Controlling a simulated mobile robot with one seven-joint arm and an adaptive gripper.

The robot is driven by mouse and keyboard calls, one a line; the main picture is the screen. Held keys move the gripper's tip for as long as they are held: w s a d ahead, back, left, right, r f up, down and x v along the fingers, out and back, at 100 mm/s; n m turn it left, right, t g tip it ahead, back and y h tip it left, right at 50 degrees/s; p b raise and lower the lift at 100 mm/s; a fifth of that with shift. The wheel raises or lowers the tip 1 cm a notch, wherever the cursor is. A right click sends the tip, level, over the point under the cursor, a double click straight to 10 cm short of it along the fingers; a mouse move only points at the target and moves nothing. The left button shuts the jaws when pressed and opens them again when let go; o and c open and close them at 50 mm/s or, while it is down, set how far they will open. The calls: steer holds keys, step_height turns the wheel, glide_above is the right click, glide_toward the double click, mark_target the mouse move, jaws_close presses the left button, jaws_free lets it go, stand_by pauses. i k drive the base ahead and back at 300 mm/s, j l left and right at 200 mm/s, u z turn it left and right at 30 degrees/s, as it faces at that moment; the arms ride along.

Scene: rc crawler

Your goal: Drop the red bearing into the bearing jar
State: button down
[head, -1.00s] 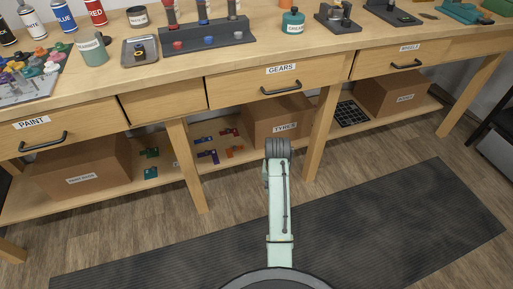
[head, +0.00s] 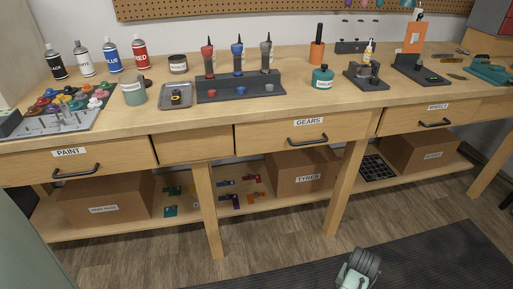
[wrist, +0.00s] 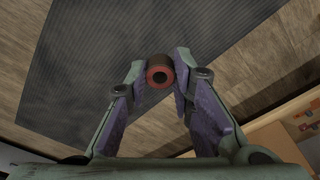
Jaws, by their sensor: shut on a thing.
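The red bearing (wrist: 159,77), a small ring with a red rim and dark centre, is held between my gripper's fingertips in the wrist view. My gripper (wrist: 160,71) is shut on it, above the dark floor mat. In the head view the bearing and fingers do not show. A grey-green jar (head: 134,93) and a dark lidded jar (head: 178,65) stand at the left of the workbench top. Their labels are too small to read, so I cannot tell which is the bearing jar. The bearing is well away from both.
The workbench (head: 290,108) spans the view. A metal tray (head: 164,102), a dark driver rack (head: 215,94), a teal pot (head: 322,82) and spray cans (head: 112,60) stand on top. The bench's front strip is mostly clear. The floor mat (head: 430,258) lies in front.

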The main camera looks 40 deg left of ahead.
mark_target(135, 100)
steer(key=j+z, duration=0.15)
steer(key=j, duration=0.15)
steer(key=k+j+z, duration=0.15)
steer(key=j, duration=0.2)
steer(key=k+j+z, duration=0.2)
steer(key=k+j, duration=0.1)
steer(key=j, duration=0.3)
steer(key=k+j, duration=0.15)
steer(key=j, duration=0.25)
steer(key=k+j+z, duration=0.1)
steer(key=j, duration=0.25)
steer(key=k+j, duration=0.1)
steer(key=j, duration=0.3)
steer(key=k+j, duration=0.15)
steer(key=j, duration=0.25)
steer(key=z, duration=0.05)
